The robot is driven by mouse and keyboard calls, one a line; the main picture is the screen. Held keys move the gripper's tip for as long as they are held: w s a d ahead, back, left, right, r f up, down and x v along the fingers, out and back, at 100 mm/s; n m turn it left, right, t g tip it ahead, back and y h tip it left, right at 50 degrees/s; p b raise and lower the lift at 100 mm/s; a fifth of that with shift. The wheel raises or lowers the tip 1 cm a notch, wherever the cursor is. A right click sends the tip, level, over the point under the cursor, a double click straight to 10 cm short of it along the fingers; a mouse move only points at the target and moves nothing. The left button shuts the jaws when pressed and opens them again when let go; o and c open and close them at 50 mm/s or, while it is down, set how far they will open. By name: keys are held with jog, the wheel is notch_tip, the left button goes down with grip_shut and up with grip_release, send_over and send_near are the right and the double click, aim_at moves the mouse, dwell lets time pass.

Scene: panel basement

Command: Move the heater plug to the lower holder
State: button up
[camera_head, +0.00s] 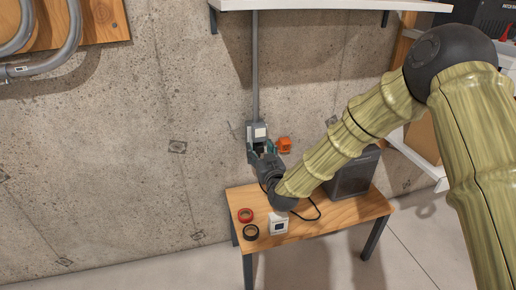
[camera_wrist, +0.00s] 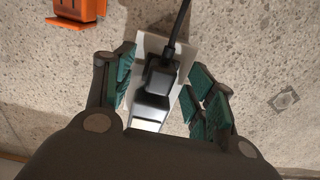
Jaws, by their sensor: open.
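A black plug (camera_wrist: 160,74) with a black cord sits at a pale wall plate (camera_wrist: 148,45) in the wrist view. My gripper (camera_wrist: 162,85) is open, with its green-padded fingers on both sides of the plug and a gap showing on each side. In the head view my gripper (camera_head: 257,152) is at the grey wall box (camera_head: 259,131), and the plug is hidden there. An orange holder (camera_head: 284,145) is on the wall just right of the box. It also shows at the wrist view's upper left (camera_wrist: 76,12). The dark heater (camera_head: 353,174) stands on the bench.
The wooden bench (camera_head: 345,212) is below my gripper. It carries a red tape roll (camera_head: 245,215), a black tape roll (camera_head: 251,232), a small white device (camera_head: 279,223) and a loop of black cord (camera_head: 312,213). A white shelf (camera_head: 320,5) is above.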

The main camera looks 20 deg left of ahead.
aim_at(260, 151)
grip_shut()
dwell(0.3)
jog(key=shift+p+v, duration=1)
jog(key=shift+v, duration=1.95)
